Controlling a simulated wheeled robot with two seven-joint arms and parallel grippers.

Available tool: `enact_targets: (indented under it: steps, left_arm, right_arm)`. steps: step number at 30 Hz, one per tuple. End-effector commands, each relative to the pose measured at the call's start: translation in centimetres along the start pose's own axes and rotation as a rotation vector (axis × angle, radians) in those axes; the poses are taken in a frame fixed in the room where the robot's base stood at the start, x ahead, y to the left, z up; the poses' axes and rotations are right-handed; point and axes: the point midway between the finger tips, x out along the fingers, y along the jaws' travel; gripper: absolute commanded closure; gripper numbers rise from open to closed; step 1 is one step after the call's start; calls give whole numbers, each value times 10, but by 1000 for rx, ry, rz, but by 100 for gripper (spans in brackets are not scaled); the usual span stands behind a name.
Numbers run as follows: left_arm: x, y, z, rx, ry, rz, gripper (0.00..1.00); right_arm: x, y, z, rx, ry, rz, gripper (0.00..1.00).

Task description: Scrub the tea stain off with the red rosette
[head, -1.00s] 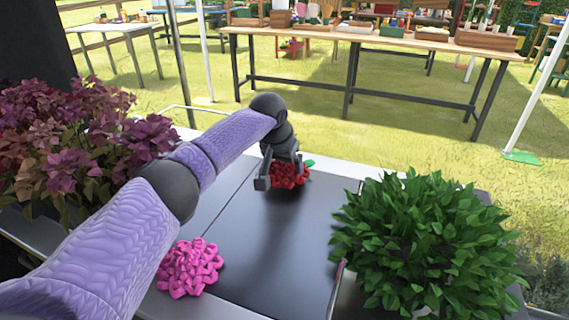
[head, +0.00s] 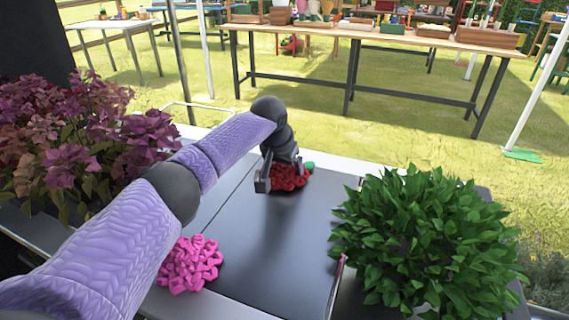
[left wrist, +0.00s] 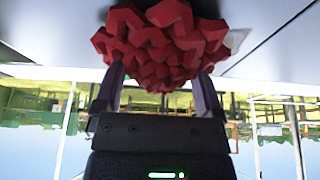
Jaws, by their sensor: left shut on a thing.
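The red rosette (head: 289,178) is a cluster of red folded petals near the far edge of the dark tabletop (head: 265,240). My left gripper (head: 277,177) is shut on it. In the left wrist view, the rosette (left wrist: 160,45) sits between the two fingers and looks close to or touching the surface. A small green piece (head: 309,165) shows at its right side. I cannot make out a tea stain; the rosette and gripper hide part of the top. My right gripper is not in view.
A pink rosette (head: 190,264) lies at the front left, beside my left arm. A purple-leaved plant (head: 80,150) stands at the left, a bushy green plant (head: 425,240) at the right. The dark top between is clear. A long wooden table (head: 370,35) stands beyond on grass.

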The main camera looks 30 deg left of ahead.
Motion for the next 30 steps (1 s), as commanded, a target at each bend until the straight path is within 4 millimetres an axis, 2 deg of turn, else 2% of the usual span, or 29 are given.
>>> enact_targets:
  steps: [9, 16, 21, 30]
  left_arm:
    - [4, -2, 2, -1, 0, 0, 76]
    - [1, -29, 3, -2, -1, -1, 76]
    - [1, -38, 4, -1, -1, -1, 76]
    - [5, -69, 8, -1, -1, -1, 76]
  right_arm:
    - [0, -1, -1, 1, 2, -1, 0]
    - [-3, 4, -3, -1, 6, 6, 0]
    - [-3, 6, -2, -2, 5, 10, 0]
    - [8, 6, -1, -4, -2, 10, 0]
